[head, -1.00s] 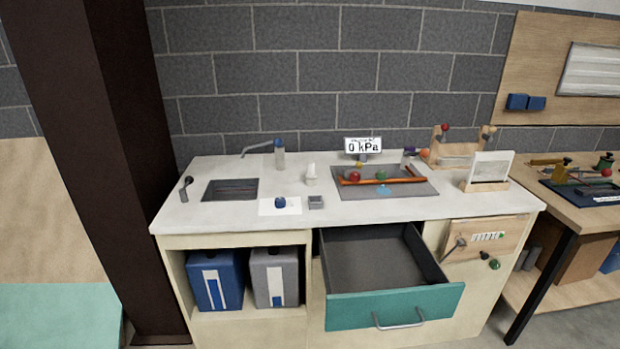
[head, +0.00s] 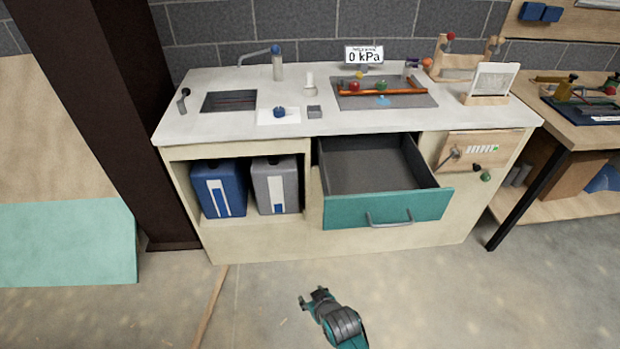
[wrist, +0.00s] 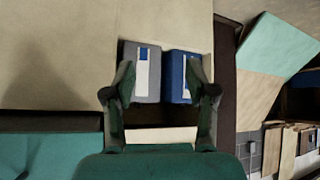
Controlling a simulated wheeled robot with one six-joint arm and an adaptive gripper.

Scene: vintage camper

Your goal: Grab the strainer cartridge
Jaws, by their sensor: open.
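I cannot tell for sure which item is the strainer cartridge. Small candidates on the counter are a blue round piece (head: 279,112) on a white sheet, a white upright piece (head: 309,81) behind it, and a clear bottle with a blue cap (head: 277,66) by the faucet. My gripper (head: 315,299) is low in front of the cabinet, well below and apart from these items. In the wrist view my gripper (wrist: 160,82) is open and empty, with a grey container (wrist: 146,85) and a blue container (wrist: 178,82) seen beyond its fingers.
The open drawer (head: 372,166) with a teal front (head: 350,212) juts out below the counter (head: 220,122). Both containers stand in the left cubby. A sink (head: 229,101) and a tray (head: 418,101) are on top. A dark post (head: 120,110) stands left.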

